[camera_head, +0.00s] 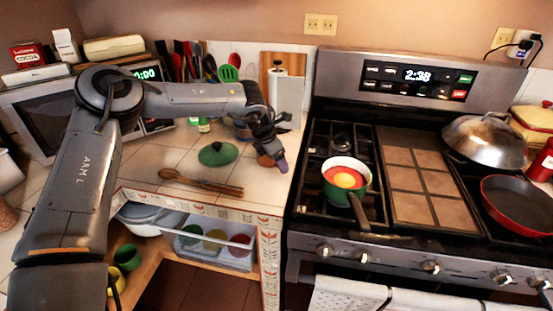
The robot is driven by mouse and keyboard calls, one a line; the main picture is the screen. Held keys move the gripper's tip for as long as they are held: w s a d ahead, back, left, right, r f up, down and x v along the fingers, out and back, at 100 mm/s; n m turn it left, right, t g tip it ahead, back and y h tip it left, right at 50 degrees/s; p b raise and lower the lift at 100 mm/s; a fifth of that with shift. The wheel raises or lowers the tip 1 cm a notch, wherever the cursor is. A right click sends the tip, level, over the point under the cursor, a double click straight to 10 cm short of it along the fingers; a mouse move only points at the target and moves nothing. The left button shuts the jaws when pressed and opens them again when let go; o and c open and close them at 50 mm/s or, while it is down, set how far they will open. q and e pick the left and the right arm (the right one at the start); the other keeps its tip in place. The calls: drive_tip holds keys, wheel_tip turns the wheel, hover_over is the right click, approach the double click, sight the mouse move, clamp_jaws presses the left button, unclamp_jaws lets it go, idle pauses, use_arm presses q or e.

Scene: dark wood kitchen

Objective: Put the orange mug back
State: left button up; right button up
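My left gripper (272,150) reaches in from the left over the back right of the tiled counter, beside the stove. A small orange-brown object (265,160), likely the orange mug, shows at the gripper's fingers and is largely hidden by them. I cannot tell whether the fingers are shut on it or only beside it. A purple patch (282,165) shows at the finger end. Below the counter, an open shelf holds a clear bin (228,256) with green, yellow and red cups. My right gripper is out of view.
A green lid (218,154) and wooden spoons (200,182) lie on the counter. A green pot (346,180) with orange and yellow contents sits on the stove, handle toward the front. A green cup (127,257) and a yellow cup (117,281) stand at lower left.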

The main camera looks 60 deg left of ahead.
use_arm(q)
drive_tip(key=shift+r, duration=0.5)
drive_tip(key=p+v, duration=0.3)
drive_tip(key=v, duration=0.8)
drive_tip(key=shift+s, duration=0.2)
drive_tip(key=shift+r+p, duration=0.2)
drive_tip(key=shift+p, duration=0.1)
